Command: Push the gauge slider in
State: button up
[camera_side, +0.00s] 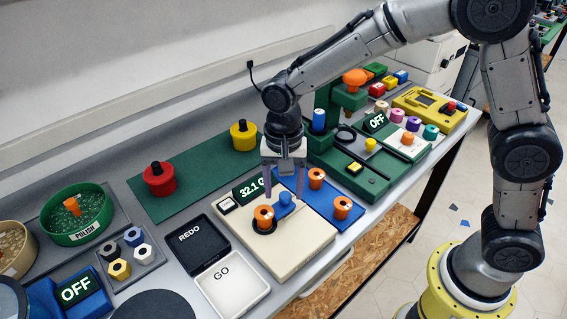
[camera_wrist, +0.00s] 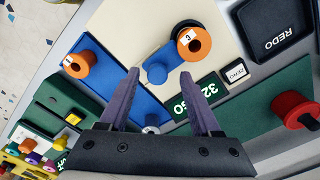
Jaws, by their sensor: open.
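A blue slider-like piece with a round knob (camera_side: 285,198) lies on the cream plate of the scale (camera_side: 290,255), beside an orange ringed part (camera_side: 264,218) in a dark round seat. I take it for the gauge slider; no label shows which part that is. In the wrist view the blue knob (camera_wrist: 156,73) appears between my fingertips, and the orange part (camera_wrist: 194,43) is just beyond it. My gripper (camera_side: 282,192) is open and points down over the blue piece. It also shows in the wrist view (camera_wrist: 160,74). I cannot tell whether the fingers touch the knob.
The REDO bin (camera_side: 195,243) and GO bin (camera_side: 232,285) are empty to the left. Green fixtures (camera_side: 345,168) stand close on the right. A red knobbed part (camera_side: 160,180) sits on the green mat behind.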

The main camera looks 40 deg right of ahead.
aim_at(285, 195)
notch_tip(285, 195, up, 13)
dwell(0.3)
jog(key=s+d+r+t, duration=0.3)
jog(key=s+d+r, duration=0.5)
jog(key=s+d, duration=0.3)
jog(key=s+d+f+n+t, duration=0.2)
jog(key=s+d+f+n, duration=0.3)
jog(key=s+f+n, duration=0.2)
jog(key=s+n, duration=0.2)
jog(key=s, duration=0.1)
jog(key=shift+f+t, duration=0.3)
